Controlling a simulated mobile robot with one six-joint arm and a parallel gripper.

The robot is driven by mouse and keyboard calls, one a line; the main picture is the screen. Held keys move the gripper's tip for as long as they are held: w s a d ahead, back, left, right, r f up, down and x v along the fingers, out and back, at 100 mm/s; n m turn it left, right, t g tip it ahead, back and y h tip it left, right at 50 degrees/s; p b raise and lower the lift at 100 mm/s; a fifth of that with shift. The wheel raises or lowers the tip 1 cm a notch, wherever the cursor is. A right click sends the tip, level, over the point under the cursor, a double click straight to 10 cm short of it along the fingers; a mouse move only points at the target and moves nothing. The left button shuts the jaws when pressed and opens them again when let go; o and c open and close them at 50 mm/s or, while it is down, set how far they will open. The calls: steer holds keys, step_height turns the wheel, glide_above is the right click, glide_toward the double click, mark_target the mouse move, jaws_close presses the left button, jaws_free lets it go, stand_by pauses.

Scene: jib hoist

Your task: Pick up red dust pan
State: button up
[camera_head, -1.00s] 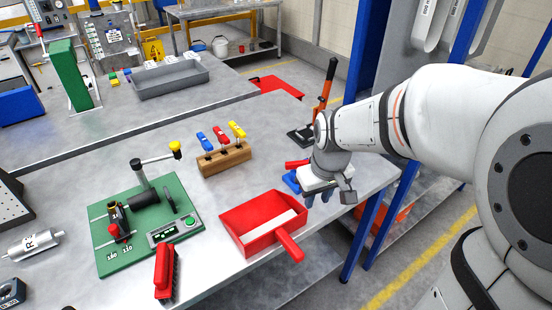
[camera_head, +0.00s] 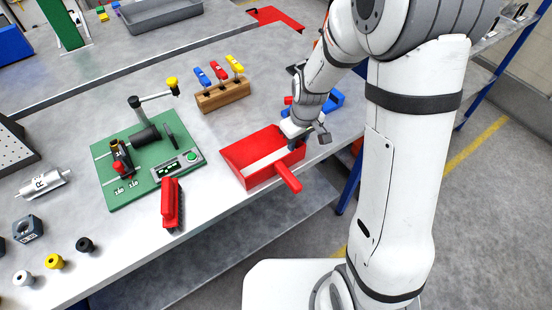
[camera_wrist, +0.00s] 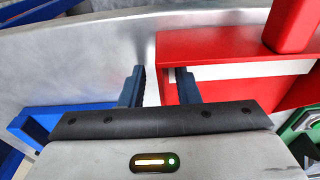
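The red dust pan (camera_head: 262,177) lies on the bench near its front edge, with a pale strip inside and its handle (camera_head: 288,179) pointing over the front edge. My gripper (camera_head: 301,145) is low at the pan's right-hand wall. In the wrist view, my gripper (camera_wrist: 161,86) is open, and the red dust pan (camera_wrist: 215,46) shows at the right. The pan's side wall appears between the two blue fingers, with one finger outside and one over the inside. A gap shows beside the left finger. I cannot tell contact at the right finger.
A red brush (camera_head: 170,203) and a green fixture board (camera_head: 120,190) lie left of the pan. A wooden block (camera_head: 222,95) with coloured-handled tools stands behind. A blue object (camera_head: 333,100) lies behind my gripper. The bench's front edge is close to the pan.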

steer(key=shift+f, duration=0.15)
jaws_close()
stand_by(0.4)
